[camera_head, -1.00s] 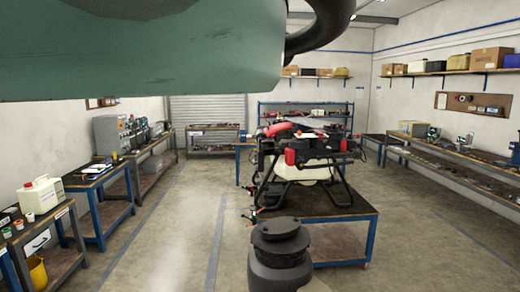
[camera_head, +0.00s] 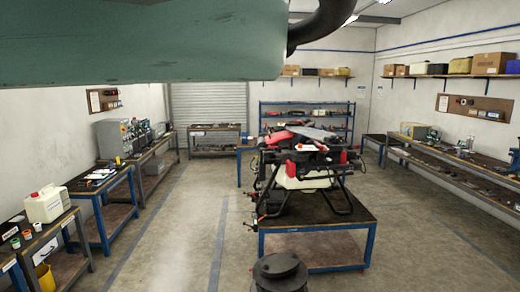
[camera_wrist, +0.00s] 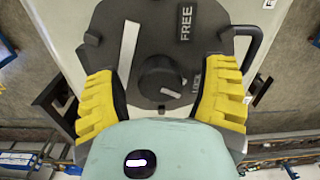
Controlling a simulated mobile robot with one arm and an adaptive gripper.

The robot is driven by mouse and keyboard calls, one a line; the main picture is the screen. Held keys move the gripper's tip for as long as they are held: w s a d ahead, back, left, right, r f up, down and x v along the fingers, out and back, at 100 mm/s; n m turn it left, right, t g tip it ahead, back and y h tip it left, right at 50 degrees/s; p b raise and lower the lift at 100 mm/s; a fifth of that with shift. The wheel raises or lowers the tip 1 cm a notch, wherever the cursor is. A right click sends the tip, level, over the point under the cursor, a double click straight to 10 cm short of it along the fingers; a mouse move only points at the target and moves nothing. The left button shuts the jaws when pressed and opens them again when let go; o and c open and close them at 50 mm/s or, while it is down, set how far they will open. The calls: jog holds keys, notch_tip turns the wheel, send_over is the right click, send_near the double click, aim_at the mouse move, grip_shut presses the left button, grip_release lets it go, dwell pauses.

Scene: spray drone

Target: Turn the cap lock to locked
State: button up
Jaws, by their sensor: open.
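In the wrist view, the cap lock is a round dark knob (camera_wrist: 157,78) on a dark plate (camera_wrist: 165,22). The word FREE stands at the plate's upper right, and LOCK runs along the knob's right side. A short white mark on the knob lies at its lower right; I cannot tell its exact setting. A white bar lies on the plate, upper left of the knob. My gripper (camera_wrist: 163,76) is open, its yellow ribbed fingers on either side of the knob, apparently apart from it. In the head view my gripper is not seen.
The spray drone (camera_head: 303,160) stands on a blue-legged table (camera_head: 315,240) mid-room. A dark handle (camera_wrist: 250,45) rises right of the plate, close to the right finger. Benches line both walls; a white canister (camera_head: 46,204) stands at left.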

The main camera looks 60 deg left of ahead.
jog(key=p, duration=0.3)
jog(key=shift+r+n, duration=0.3)
jog(key=shift+n, duration=0.1)
